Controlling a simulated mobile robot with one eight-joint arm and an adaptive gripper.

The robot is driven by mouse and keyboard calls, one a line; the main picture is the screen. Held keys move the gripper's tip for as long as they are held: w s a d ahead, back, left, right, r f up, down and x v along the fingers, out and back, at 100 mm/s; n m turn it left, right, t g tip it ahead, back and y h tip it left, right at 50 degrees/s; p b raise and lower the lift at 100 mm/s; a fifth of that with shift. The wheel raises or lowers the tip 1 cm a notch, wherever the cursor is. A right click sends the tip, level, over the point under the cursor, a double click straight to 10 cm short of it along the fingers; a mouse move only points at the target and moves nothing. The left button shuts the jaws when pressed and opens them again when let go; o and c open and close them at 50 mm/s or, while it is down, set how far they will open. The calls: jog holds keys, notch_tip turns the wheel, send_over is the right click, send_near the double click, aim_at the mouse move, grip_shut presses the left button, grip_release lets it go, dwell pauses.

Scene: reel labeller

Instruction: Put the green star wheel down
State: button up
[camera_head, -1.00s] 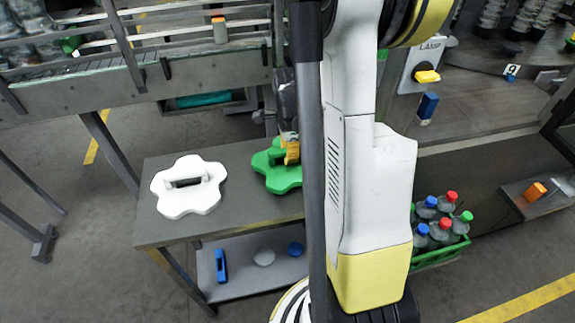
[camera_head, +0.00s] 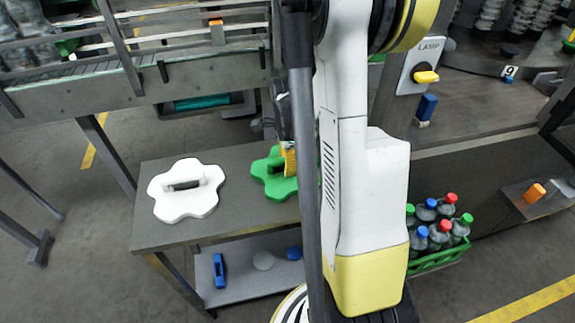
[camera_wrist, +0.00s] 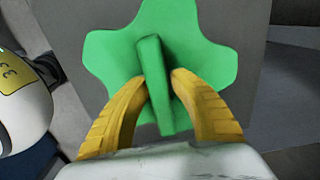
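The green star wheel (camera_head: 271,180) is at the right part of the grey table top, partly hidden behind my arm in the head view. In the wrist view, the green star wheel (camera_wrist: 208,62) lies flat below me with its raised bar handle between my yellow fingers. My gripper (camera_wrist: 157,77) is shut on that handle, a fingertip at each side. In the head view my gripper (camera_head: 289,160) is mostly hidden by my arm. The wheel looks level and at or very close to the table top; I cannot tell whether it touches.
A white star wheel (camera_head: 201,203) lies on the table (camera_head: 235,160) to the left, with a gap between the wheels. A lower shelf (camera_head: 240,283) holds a blue tool and small discs. A green crate (camera_head: 432,263) of bottles stands right of my arm. A conveyor runs behind.

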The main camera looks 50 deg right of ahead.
notch_tip(320, 180, up, 12)
jog(key=p, duration=0.4)
jog(key=s+a+r+n+t, duration=0.1)
jog(key=a+r+n+t, duration=0.1)
jog(key=a+n, duration=0.6)
jog(key=s+a+r+n+t, duration=0.2)
jog(key=a+r+n, duration=0.3)
jog(key=a+n, duration=0.3)
jog(key=s+a+r+n+t, duration=0.2)
jog(key=a+r+n+t, duration=0.1)
jog(key=a+n, duration=0.5)
jog(key=shift+a+r, duration=0.25)
jog(key=shift+a, duration=0.35)
jog(key=shift+s, duration=0.1)
